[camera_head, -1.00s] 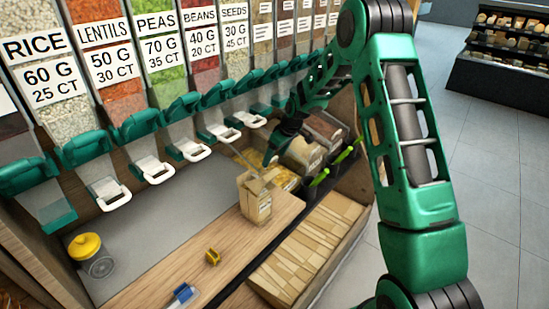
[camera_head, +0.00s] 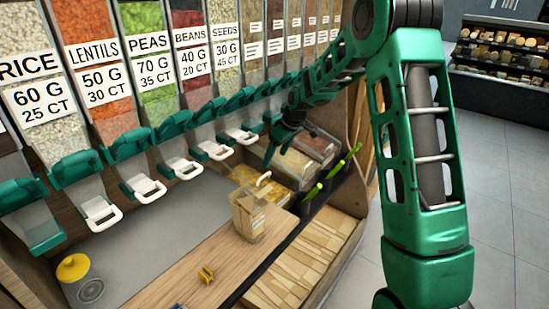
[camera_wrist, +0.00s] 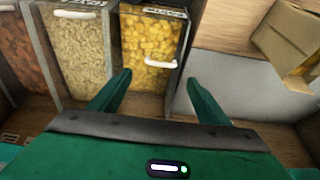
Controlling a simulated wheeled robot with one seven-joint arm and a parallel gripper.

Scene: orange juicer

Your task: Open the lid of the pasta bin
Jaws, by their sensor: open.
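The pasta bin (camera_wrist: 150,38) holds yellow pasta and has a clear front or lid with a white handle (camera_wrist: 160,63) at its edge, in the middle of the wrist view. Its lid looks shut. In the head view my gripper (camera_head: 280,145) hangs above the bins.
A bin of pale contents (camera_wrist: 78,45) stands left of the pasta bin. An open paper bag (camera_head: 248,215) stands on the wooden counter (camera_head: 190,265), near the pasta. A row of dispensers (camera_head: 130,145) runs behind.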

